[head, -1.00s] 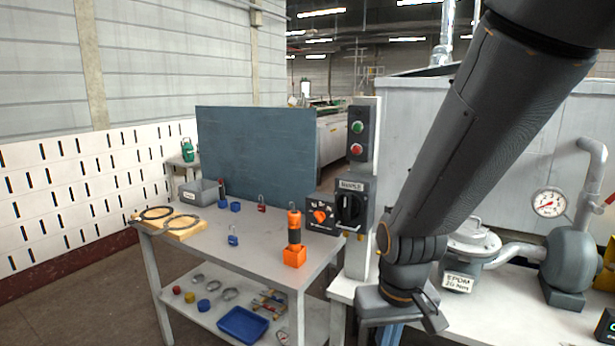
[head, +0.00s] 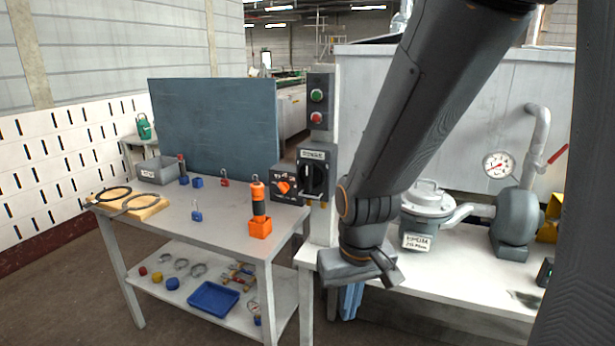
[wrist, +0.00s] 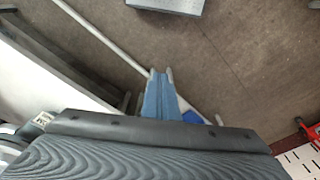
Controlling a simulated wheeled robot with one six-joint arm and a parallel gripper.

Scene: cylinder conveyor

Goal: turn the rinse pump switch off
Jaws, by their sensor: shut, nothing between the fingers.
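The rinse switch (head: 314,178) is a dark box with a "RINSE" label and a black rotary knob. It is mounted on a white post in the middle of the head view. The knob's handle looks about upright. My gripper (head: 350,303) hangs below and to the right of the switch in the head view, pointing down and apart from it. Its blue fingers are partly hidden by my wrist there. In the wrist view my gripper (wrist: 161,76) is shut and empty above the floor.
A box with an orange knob (head: 283,187) adjoins the switch on the left. Above is a button box (head: 317,100). A workbench (head: 190,222) with padlocks and an orange-black tool (head: 259,210) stands left. A pump (head: 512,225) and gauge (head: 497,165) are at right.

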